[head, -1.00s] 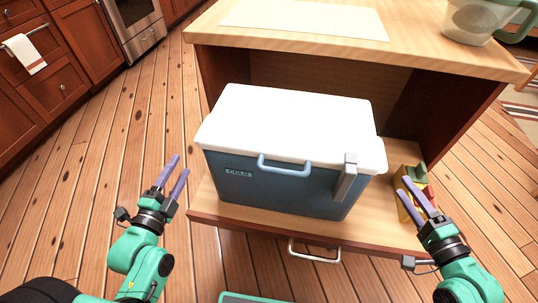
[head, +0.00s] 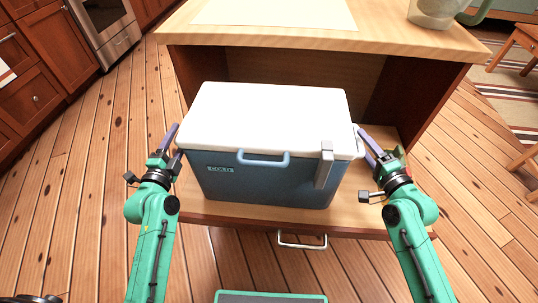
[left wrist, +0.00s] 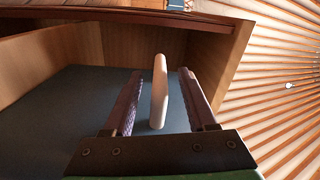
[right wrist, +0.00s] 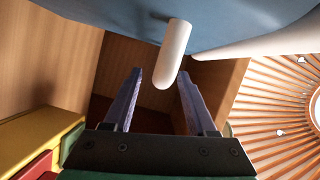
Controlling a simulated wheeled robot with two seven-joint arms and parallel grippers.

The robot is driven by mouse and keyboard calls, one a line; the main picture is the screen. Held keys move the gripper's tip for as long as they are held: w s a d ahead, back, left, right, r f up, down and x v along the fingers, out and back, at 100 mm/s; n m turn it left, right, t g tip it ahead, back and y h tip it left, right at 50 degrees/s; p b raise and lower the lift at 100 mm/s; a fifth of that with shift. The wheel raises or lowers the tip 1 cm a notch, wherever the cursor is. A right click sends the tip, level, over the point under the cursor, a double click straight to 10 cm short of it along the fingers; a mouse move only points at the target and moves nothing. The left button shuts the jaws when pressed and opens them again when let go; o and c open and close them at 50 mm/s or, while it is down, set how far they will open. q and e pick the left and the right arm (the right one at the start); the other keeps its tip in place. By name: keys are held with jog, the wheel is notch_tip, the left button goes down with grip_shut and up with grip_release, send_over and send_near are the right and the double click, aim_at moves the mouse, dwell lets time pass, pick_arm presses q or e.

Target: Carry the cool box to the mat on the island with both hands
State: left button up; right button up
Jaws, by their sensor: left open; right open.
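The cool box (head: 268,175), blue with a white lid, stands upright on the island's lower shelf. A pale mat (head: 275,12) lies on the island top above and behind it. My left gripper (head: 173,143) is open at the box's left side. In the left wrist view a white side handle (left wrist: 159,92) stands between its fingers. My right gripper (head: 367,145) is open at the right side. In the right wrist view the other white handle (right wrist: 174,55) reaches between its fingertips. I cannot tell whether the fingers touch either handle.
The island top (head: 400,35) overhangs the back of the shelf. A clear pitcher (head: 432,12) stands at its right. Yellow, red and green blocks (right wrist: 45,140) sit by my right gripper. A drawer handle (head: 302,240) sticks out below the shelf. Wooden floor is clear at left.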

pick_arm(q)
jog(key=shift+w, duration=1.45)
pick_arm(e)
jog(key=shift+x, duration=1.45)
pick_arm(q)
grip_shut()
pick_arm(e)
grip_shut()
